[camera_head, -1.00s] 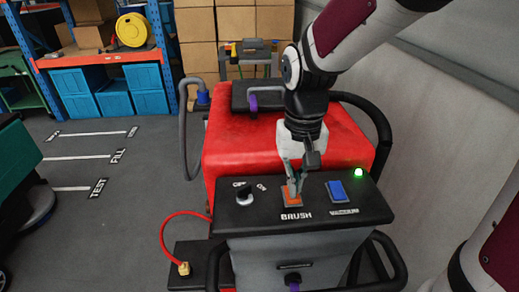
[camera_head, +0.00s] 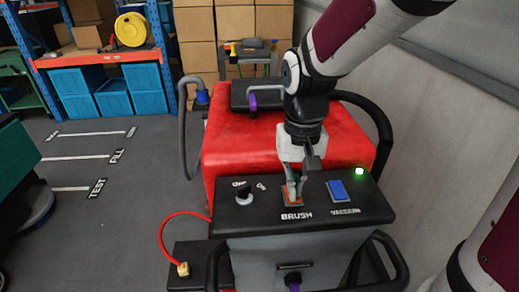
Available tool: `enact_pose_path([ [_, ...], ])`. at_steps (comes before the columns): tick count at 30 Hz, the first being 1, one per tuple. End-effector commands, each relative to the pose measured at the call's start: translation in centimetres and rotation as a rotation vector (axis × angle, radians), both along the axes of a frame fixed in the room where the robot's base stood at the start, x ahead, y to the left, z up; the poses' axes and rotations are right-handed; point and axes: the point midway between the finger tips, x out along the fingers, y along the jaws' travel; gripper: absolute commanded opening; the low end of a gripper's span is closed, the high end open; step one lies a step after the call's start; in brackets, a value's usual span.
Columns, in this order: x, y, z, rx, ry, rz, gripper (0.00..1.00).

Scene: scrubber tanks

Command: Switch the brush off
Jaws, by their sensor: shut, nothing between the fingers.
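The orange brush switch (camera_head: 287,201) sits in the middle of the black control panel (camera_head: 258,213), above the white BRUSH label (camera_head: 297,216). My gripper (camera_head: 292,200) is shut and empty, pointing down, with its fingertips at the switch. The fingers hide much of the switch. I cannot tell whether they touch it or which way it is rocked.
A black knob (camera_head: 243,194) lies left of the switch, and a blue vacuum switch (camera_head: 337,190) lies right of it. A green lamp (camera_head: 359,171) glows at the panel's right. The red tank (camera_head: 235,145) stands behind. A wall (camera_head: 440,110) is on the right.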

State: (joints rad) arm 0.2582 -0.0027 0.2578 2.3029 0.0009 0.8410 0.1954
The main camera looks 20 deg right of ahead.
Motion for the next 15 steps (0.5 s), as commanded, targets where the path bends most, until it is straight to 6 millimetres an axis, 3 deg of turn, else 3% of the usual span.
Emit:
enact_pose_path([
  [15,-0.02,0.0,-0.75,0.0,0.001,0.0,0.0],
])
